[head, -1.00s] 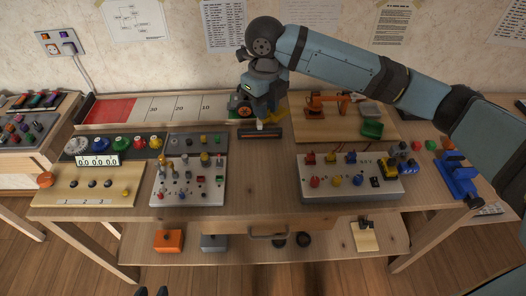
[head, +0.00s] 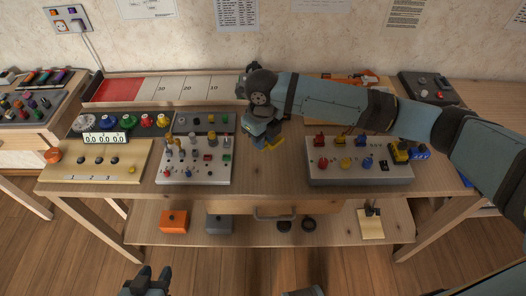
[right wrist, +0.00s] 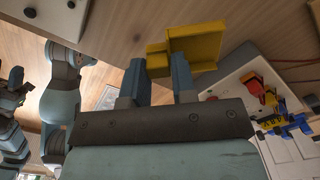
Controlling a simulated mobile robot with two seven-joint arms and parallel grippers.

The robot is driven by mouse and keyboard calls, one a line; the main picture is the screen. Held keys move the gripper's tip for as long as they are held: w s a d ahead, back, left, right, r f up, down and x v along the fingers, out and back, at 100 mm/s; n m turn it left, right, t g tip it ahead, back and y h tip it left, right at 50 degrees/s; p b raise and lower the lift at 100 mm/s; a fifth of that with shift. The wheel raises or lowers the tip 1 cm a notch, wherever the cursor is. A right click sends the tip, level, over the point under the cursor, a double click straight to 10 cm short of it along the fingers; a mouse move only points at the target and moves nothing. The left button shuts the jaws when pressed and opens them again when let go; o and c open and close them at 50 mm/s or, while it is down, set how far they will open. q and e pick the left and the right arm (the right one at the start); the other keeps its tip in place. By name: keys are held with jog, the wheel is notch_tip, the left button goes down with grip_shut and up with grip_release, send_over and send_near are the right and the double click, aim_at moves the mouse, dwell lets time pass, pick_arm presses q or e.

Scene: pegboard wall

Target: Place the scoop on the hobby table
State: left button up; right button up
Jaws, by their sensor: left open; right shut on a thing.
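I cannot tell whether the scoop touches the tabletop. My left gripper (head: 150,281) is open and empty at the bottom of the head view, in front of the table.
A grey switch panel (head: 195,160) stands left of the scoop and another panel (head: 358,172) stands right. Bare wood lies between them up to the front edge. A red and white scale board (head: 180,88) is at the back. My right arm covers the table's back right.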

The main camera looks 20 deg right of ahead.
notch_tip(320, 180, down, 6)
jog(key=shift+r+b, duration=0.15)
jog(key=shift+b, duration=0.25)
jog(key=o, duration=0.9)
notch_tip(320, 180, up, 12)
jog(key=shift+a+r+p, duration=0.1)
jog(key=shift+p, duration=0.8)
